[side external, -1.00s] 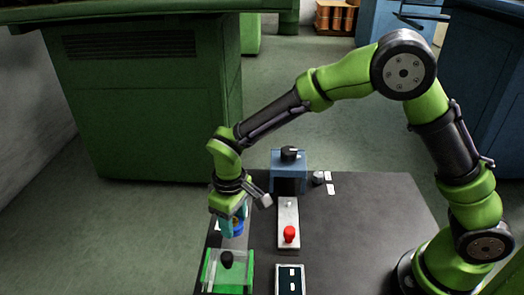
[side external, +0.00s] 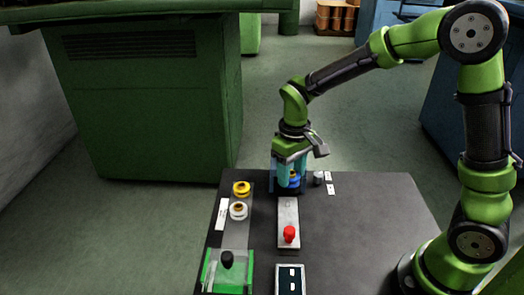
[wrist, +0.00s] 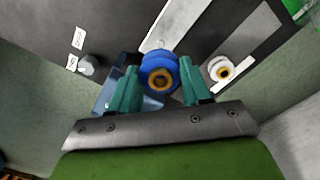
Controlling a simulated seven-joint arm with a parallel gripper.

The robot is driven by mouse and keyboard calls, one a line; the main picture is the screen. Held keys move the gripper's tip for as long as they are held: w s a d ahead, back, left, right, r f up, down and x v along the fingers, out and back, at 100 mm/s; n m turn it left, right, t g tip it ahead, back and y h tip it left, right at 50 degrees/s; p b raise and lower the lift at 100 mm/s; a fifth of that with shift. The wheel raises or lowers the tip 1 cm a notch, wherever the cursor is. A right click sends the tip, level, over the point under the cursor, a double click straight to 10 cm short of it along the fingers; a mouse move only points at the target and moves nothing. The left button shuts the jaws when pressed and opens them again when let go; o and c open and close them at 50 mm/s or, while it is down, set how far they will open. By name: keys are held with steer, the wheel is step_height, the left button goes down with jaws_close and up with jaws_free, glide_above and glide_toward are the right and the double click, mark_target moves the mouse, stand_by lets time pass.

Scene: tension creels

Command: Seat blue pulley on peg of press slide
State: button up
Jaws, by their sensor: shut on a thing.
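The blue pulley (side external: 295,180) is held between the teal fingers of my gripper (side external: 289,180), raised in front of the blue press block, which is mostly hidden in the side view. In the wrist view the pulley (wrist: 158,72) shows its brown-and-yellow hub, with a finger on each side. The blue press body (wrist: 152,103) shows partly below the pulley there. The silver slide plate (side external: 288,213) with a red knob (side external: 289,233) lies just in front of the gripper. I cannot make out its peg clearly now. The pulley appears above the plate's back end, but its height is unclear.
A yellow pulley (side external: 241,188) and a white pulley (side external: 238,211) stand on the strip at left. A green fixture (side external: 208,272) with a black knob is at front left, and a dark panel (side external: 290,284) at front centre. A small grey cylinder (side external: 318,177) stands right of the gripper.

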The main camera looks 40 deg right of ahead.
stand_by(0.3)
glide_above(288, 203)
steer(key=shift+f, duration=2.9)
steer(key=shift+f, duration=1.25)
steer(key=o, duration=1.1)
step_height(288, 203, up, 17)
steer(key=shift+f, duration=0.1)
steer(key=shift+w, duration=0.1)
